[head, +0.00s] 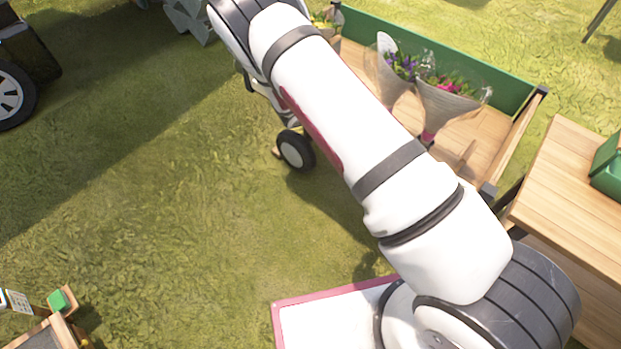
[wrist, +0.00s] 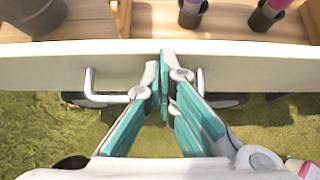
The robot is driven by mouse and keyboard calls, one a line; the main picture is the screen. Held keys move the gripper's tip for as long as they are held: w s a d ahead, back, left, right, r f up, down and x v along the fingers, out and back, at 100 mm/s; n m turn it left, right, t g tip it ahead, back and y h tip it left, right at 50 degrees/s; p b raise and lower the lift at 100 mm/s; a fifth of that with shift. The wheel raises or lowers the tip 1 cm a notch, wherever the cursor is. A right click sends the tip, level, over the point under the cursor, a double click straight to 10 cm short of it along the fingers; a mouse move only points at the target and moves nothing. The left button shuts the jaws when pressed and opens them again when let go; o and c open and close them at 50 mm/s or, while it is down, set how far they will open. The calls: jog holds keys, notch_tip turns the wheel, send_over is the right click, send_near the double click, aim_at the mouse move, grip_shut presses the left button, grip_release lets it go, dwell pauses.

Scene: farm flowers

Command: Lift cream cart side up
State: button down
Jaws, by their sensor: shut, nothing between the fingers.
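The cream cart side (wrist: 250,72) crosses the wrist view as a long pale panel, with a metal handle (wrist: 92,85) on its face. My gripper (wrist: 167,62) has teal fingers, shut and empty, with the tips in front of the panel between the two ends of the handle. The fingers hide the handle's middle; I cannot tell whether they touch it. The cart's wooden bed (wrist: 95,22) lies beyond the panel. In the head view my arm hides the cream side; the cart's far side is green (head: 440,50).
Wrapped bouquets (head: 440,100) stand in the cart. A cart wheel (head: 297,150) shows beside my arm. A wooden table (head: 570,185) with a green box (head: 608,170) is at the right. A dark vehicle (head: 25,60) is at the upper left. Open grass lies left of the cart.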

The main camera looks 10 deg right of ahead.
jog(key=shift+w+d+r, duration=0.1)
jog(key=shift+w+d, duration=0.1)
jog(key=shift+d, duration=0.1)
jog(key=shift+a, duration=0.1)
dwell(0.3)
